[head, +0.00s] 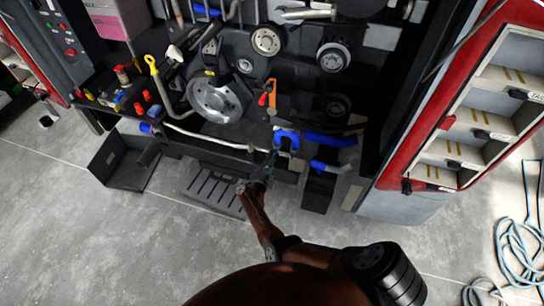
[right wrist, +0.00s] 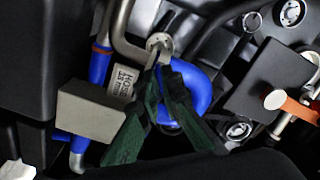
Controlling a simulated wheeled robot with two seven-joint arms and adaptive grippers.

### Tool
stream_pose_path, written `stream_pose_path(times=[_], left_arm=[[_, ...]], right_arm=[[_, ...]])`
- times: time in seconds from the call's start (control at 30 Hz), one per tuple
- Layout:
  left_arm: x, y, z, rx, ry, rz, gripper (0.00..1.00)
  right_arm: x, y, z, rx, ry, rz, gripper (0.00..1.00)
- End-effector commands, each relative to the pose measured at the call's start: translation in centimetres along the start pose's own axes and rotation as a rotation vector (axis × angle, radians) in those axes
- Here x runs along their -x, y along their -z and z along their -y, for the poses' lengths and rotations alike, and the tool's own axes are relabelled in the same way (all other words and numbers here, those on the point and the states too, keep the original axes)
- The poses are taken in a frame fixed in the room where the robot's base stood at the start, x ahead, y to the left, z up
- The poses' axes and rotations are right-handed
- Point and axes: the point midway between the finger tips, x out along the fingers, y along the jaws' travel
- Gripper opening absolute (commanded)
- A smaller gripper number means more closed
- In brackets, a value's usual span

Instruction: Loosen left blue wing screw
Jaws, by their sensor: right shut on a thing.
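My right gripper (head: 272,156) reaches in from below to the front of the machine. In the right wrist view its dark green fingers (right wrist: 160,78) close together beside a curved blue piece (right wrist: 202,92). They are shut on a small part that they mostly hide, which seems to be the left blue wing screw. The curved blue piece also shows in the head view (head: 287,136), just above the fingertips. A grey metal pipe end (right wrist: 160,43) is right behind the fingertips. My left gripper is not in view.
A blue hose (head: 325,140) runs right of the gripper, with a smaller blue-ended pipe (head: 322,166) below it. An orange bracket (head: 271,94) and a round metal pulley (head: 215,99) are above. A grey block (right wrist: 92,110) stands close left of the fingers. Grey floor is open below.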

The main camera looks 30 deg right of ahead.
Motion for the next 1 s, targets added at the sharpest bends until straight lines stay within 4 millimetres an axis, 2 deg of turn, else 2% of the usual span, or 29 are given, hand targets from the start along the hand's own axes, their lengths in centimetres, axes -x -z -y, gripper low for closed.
stream_pose_path(times=[0.6,1.0], left_arm=[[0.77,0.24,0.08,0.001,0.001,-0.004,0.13],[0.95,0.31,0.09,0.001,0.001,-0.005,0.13]], right_arm=[[0.20,-0.16,-0.36,0.555,-0.002,0.006,0.00],[0.21,-0.13,-0.45,0.752,-0.002,0.006,0.00]])
